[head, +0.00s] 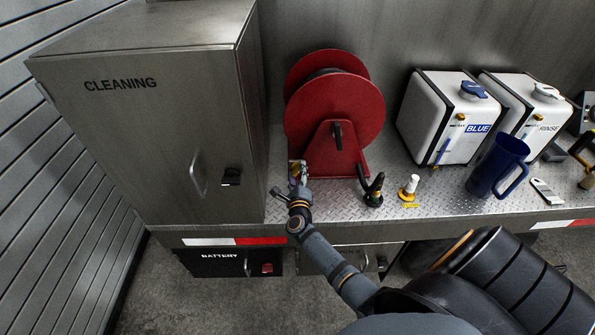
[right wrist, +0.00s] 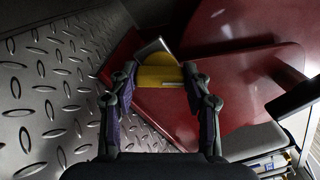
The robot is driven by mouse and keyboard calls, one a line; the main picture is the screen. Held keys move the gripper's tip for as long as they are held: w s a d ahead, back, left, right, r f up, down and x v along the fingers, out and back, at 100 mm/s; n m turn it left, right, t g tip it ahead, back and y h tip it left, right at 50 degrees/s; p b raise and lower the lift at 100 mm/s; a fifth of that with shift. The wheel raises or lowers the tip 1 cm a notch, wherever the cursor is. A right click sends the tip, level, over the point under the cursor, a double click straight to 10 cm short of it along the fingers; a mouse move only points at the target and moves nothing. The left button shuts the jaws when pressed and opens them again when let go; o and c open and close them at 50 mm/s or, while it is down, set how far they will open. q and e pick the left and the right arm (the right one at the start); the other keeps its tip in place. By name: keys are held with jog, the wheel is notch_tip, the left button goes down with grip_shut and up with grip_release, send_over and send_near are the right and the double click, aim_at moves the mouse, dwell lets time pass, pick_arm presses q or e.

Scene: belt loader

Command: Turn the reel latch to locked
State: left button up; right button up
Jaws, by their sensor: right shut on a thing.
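The red hose reel (head: 335,105) stands on the diamond-plate deck against the back wall. Its red base also shows in the right wrist view (right wrist: 165,112). The reel latch (right wrist: 158,77) is a yellow piece with a grey metal part behind it, by the reel's base. My right gripper (head: 298,172) is at the left front foot of the reel. In the right wrist view its two fingers (right wrist: 160,88) are shut on the yellow latch, one on each side. The gripper mostly hides the latch in the head view. My left gripper is not in view.
The grey CLEANING cabinet (head: 140,120) stands close at left. Right of the reel are a dark nozzle fitting (head: 373,190), a white-and-yellow fitting (head: 410,187), a blue jug (head: 497,167) and the BLUE (head: 445,120) and RINSE (head: 518,110) containers. The deck's front edge (head: 350,222) is near.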

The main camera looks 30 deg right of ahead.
jog(key=n+p, duration=0.1)
jog(key=n, duration=0.3)
jog(key=shift+p, duration=0.3)
jog(key=shift+f+n+p, duration=0.1)
jog(key=shift+n+p, duration=0.35)
jog(key=shift+n, duration=1.15)
jog(key=o, duration=1.2)
jog(key=shift+c, duration=0.2)
jog(key=shift+s+a, duration=0.25)
jog(key=v, duration=1.1)
jog(key=shift+s+a, duration=0.15)
jog(key=shift+f, duration=0.15)
